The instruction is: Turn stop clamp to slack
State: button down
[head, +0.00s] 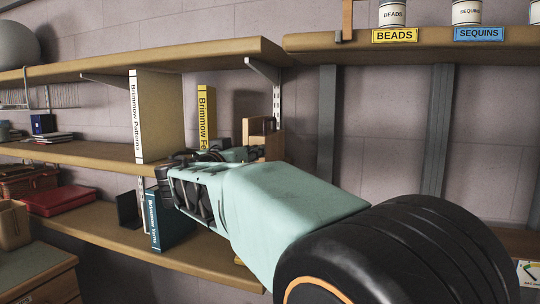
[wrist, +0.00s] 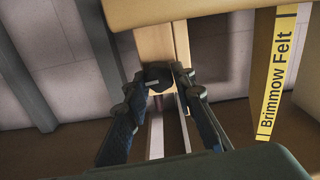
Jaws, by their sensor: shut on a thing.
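My gripper (wrist: 157,84) is in the wrist view with its two dark fingers closed in on either side of a small dark knob (wrist: 158,75), apparently the stop clamp. The knob sits against a pale wooden upright (wrist: 153,42), and the fingertips hide its sides. In the head view my gripper (head: 256,152) reaches to a wooden piece (head: 262,131) beside the shelf bracket. There the knob is hidden or too small to make out, and its turn position cannot be read.
A yellow Brimmow Felt book (head: 206,115) stands close left of my gripper, and a tall Brimmow Patterns book (head: 150,115) is further left. The upper shelf (head: 150,66) overhangs. A teal book (head: 172,222) stands below. A card with a dial (head: 530,273) shows at lower right.

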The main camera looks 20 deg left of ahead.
jog(key=n+b, duration=0.3)
jog(key=n, duration=0.1)
jog(key=shift+f, duration=0.15)
jog(key=n+b, duration=0.1)
jog(key=n, duration=0.3)
jog(key=shift+a+n, duration=0.1)
jog(key=shift+n, duration=0.3)
jog(key=n, duration=0.4)
jog(key=n+p, duration=0.1)
jog(key=n, duration=0.4)
jog(key=shift+p, duration=0.4)
jog(key=n+p, duration=0.2)
jog(key=n, duration=0.2)
jog(key=shift+n, duration=0.3)
jog(key=n+p, duration=0.3)
jog(key=n, duration=0.1)
jog(key=shift+n, duration=0.3)
jog(key=n+p, duration=0.4)
jog(key=n, duration=0.1)
jog(key=shift+f+n+p, duration=0.15)
jog(key=shift+n+p, duration=1.15)
jog(key=shift+n, duration=0.2)
jog(key=shift+f, duration=0.1)
